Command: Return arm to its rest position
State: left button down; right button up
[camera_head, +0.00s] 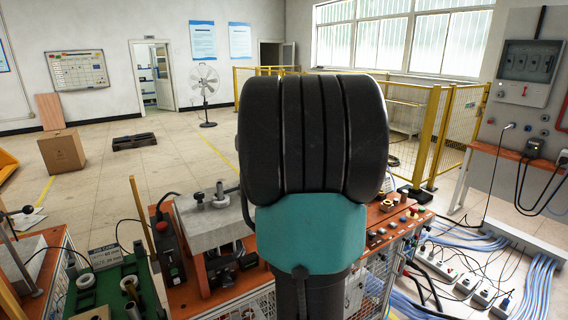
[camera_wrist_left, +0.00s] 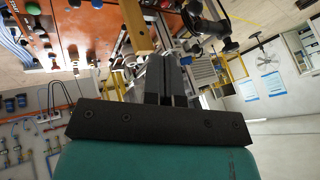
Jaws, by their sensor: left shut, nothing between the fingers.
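A large black and teal link of my own arm fills the middle of the head view and hides what lies behind it. My left gripper (camera_wrist_left: 165,60) shows in the left wrist view. Its two dark fingers lie side by side, shut, with nothing held between them. An orange panel with buttons (camera_wrist_left: 50,30) shows at the upper left of that view. In the head view, the left gripper itself is not visible. My right gripper is in neither view.
In the head view, a grey machine block (camera_head: 212,218) stands left of the arm, and a green tray (camera_head: 88,301) with white rings lies at lower left. An orange button panel (camera_head: 392,217) is at right. Blue cables (camera_head: 540,285) run across the floor.

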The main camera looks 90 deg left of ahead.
pick_arm(q)
jog(key=shift+w+f, duration=0.1)
jog(key=shift+f, duration=0.05)
jog(key=w+f+m+t+h, duration=0.1)
jog(key=w+f+t+h, duration=0.2)
jog(key=w+f, duration=1.5)
jog(key=w+d+f+m+h, duration=0.1)
jog(key=w+d+f, duration=0.4)
jog(key=w+f, duration=0.25)
jog(key=w+d+f+m+h, duration=0.1)
jog(key=w+d+f+h, duration=0.1)
jog(key=w+d+f, duration=0.45)
jog(key=w+d+f+m+h, duration=0.1)
jog(key=w+d+f+h, duration=0.1)
jog(key=w+d+f, duration=0.55)
jog(key=w+d+f+m+h, duration=0.1)
jog(key=w+d+f, duration=0.2)
jog(key=d+f, duration=0.85)
jog(key=s+d+f+m+g, duration=0.1)
jog(key=s+d+f, duration=0.1)
jog(key=d, duration=0.9)
jog(key=s+d+f+m+g+h, duration=0.1)
jog(key=s+d+f, duration=0.1)
jog(key=d, duration=1)
jog(key=shift+s+d+f+h, duration=0.15)
jog(key=shift+s+d+h, duration=0.15)
jog(key=shift+s, duration=0.35)
